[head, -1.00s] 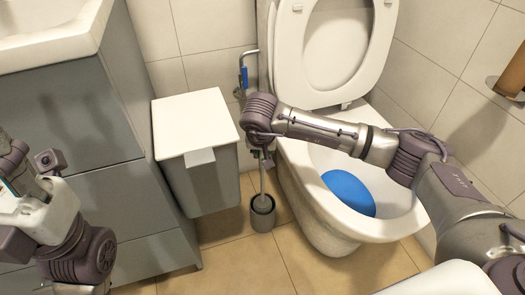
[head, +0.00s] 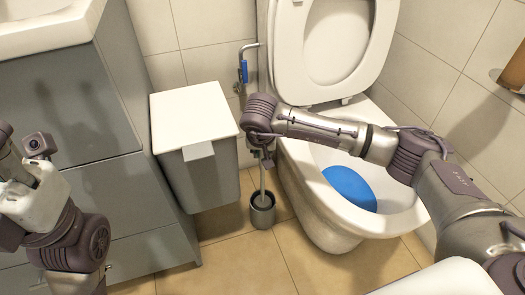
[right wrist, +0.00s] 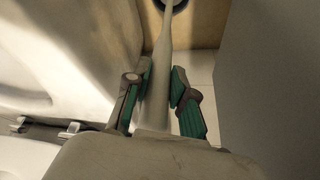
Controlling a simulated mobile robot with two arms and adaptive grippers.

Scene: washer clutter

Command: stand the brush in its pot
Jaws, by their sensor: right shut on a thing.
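The toilet brush's pale handle (head: 262,179) is nearly upright, and its lower end goes into the mouth of the dark grey pot (head: 263,216) on the floor. The brush head is hidden. My right gripper (head: 263,158) is above the pot, shut on the handle. In the right wrist view the handle (right wrist: 167,38) passes between the gripper's green-padded fingers (right wrist: 162,78) toward the dark round pot mouth (right wrist: 178,4). My left arm is at the left edge of the head view; its fingers are cut off or unclear.
The toilet (head: 303,187), lid up with a blue patch (head: 350,188) in its bowl, stands right of the pot. A lidded bin (head: 208,178) is close on the left, beside a grey cabinet (head: 105,190). The tiled floor (head: 245,262) in front of the pot is clear.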

